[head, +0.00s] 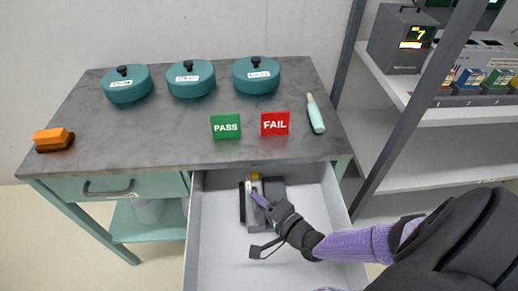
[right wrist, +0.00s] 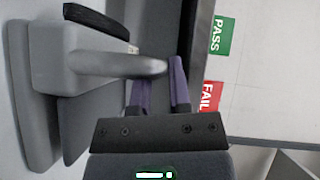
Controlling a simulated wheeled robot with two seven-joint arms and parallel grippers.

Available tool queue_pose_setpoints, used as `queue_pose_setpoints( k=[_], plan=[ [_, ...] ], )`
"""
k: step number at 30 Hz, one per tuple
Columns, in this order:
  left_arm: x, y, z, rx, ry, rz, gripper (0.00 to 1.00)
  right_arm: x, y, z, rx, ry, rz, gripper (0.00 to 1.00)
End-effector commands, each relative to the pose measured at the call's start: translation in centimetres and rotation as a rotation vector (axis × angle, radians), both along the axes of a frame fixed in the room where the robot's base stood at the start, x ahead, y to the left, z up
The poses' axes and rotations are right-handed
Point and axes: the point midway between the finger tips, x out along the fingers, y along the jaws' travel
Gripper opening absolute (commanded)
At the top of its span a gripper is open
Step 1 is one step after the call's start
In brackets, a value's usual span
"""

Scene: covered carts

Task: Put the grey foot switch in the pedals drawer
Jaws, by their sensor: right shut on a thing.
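The grey foot switch (head: 253,217) has a light body, a darker plate, a black part and a yellow patch. It is inside the outline of the open drawer (head: 215,250), near the drawer's back under the tabletop edge. I cannot tell if it touches the drawer floor. My right gripper (head: 262,201) reaches over the drawer from the right, shut on the switch. In the right wrist view, the purple fingers (right wrist: 160,88) close around the end of a grey bar of the foot switch (right wrist: 95,62). The drawer's front label is not in view. My left gripper is not in view.
On the grey tabletop stand several lidded teal pots (head: 190,80), a green PASS sign (head: 226,126), a red FAIL sign (head: 275,123), a pale marker-like tool (head: 315,114) and an orange brush (head: 54,139). A shut drawer (head: 150,186) is left. A post and shelves (head: 455,145) stand right.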

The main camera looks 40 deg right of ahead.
Motion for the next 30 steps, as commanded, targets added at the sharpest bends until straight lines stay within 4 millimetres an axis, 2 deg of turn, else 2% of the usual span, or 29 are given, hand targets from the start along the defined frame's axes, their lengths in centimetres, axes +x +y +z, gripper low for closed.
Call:
queue_pose_setpoints(
  k=[10,11,15,16,23,25,30],
  plan=[
    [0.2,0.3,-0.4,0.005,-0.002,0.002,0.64,0.2,0.0,-0.3,0.0,-0.004,0.0,0.0],
    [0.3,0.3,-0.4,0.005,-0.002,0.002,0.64,0.1,0.0,-0.4,0.0,-0.001,0.0,0.25],
    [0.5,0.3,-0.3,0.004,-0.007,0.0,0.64,0.1,0.0,-0.2,0.0,-0.001,0.0,0.55],
    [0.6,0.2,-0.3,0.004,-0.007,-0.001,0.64,0.1,0.0,-0.3,0.0,-0.001,0.0,0.58],
    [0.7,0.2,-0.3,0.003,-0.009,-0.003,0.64,0.1,0.0,-0.2,0.0,-0.001,0.0,0.58],
    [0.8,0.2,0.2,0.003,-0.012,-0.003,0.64,0.0,0.0,0.3,0.0,-0.002,0.0,0.58],
    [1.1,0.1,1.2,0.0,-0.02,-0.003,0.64,-3.7,-0.5,0.6,0.0,0.004,0.0,0.58]
  ],
)
